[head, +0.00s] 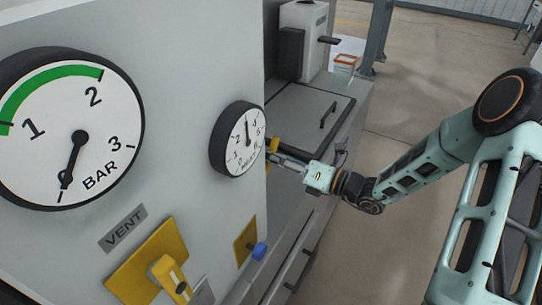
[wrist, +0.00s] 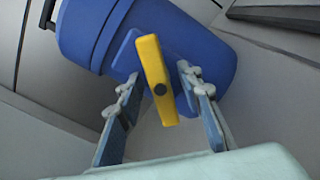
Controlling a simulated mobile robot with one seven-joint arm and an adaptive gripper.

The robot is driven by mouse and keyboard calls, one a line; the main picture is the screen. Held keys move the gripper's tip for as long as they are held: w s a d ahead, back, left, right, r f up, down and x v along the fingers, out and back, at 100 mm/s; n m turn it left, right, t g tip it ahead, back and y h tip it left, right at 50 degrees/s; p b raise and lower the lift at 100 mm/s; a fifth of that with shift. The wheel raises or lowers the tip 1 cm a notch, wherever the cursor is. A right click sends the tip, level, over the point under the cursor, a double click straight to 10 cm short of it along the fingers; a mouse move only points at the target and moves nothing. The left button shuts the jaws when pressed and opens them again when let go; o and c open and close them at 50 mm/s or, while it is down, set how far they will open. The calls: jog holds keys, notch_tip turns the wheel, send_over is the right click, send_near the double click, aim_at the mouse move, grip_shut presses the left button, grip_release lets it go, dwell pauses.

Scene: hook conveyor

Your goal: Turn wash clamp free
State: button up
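A yellow lever (wrist: 153,62) with a dark pivot shows in the wrist view, in front of a blue cylindrical body (wrist: 200,50). I take this lever to be the wash clamp; no label on it is readable. My gripper (wrist: 160,78) is open, with one finger on each side of the lever and a visible gap on both sides. In the head view my gripper (head: 287,160) reaches behind the panel's right edge. Only a bit of yellow (head: 273,145) shows there, and the blue body is hidden.
The grey panel (head: 190,80) carries two round gauges, a large one (head: 110,120) and a small one (head: 246,147). Below are a yellow vent handle (head: 170,275) and a blue knob (head: 259,251). A grey cabinet (head: 310,110) stands behind my gripper. Open floor (head: 420,70) lies to the right.

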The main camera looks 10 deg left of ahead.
jog(key=shift+c, duration=0.6)
grip_shut()
jog(key=shift+n, duration=0.3)
jog(key=n, duration=0.3)
jog(key=shift+f+b, duration=0.1)
jog(key=shift+b, duration=0.3)
jog(key=shift+n+b, duration=0.8)
jog(key=shift+n, duration=1.6)
jog(key=shift+o, duration=0.6)
grip_release()
